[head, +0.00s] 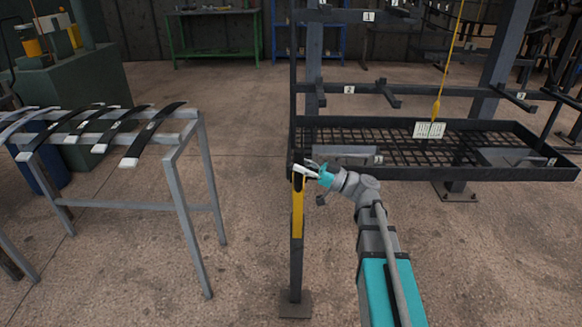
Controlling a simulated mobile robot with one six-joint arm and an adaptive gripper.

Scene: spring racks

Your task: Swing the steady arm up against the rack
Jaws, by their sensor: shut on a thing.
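The yellow bar (298,210), which looks like the steady arm, stands upright along the dark front-left post of the rack (480,174). Its upper end is at the level of the rack's lower tray. My gripper (306,170) is at the upper end of this bar, beside the tray's front-left corner. The fingers are shut on the bar near its top. The exact contact is small and partly hidden by the fingers.
A grey stand (190,150) with several dark curved leaf springs is at the left. The floor between stand and rack is clear.

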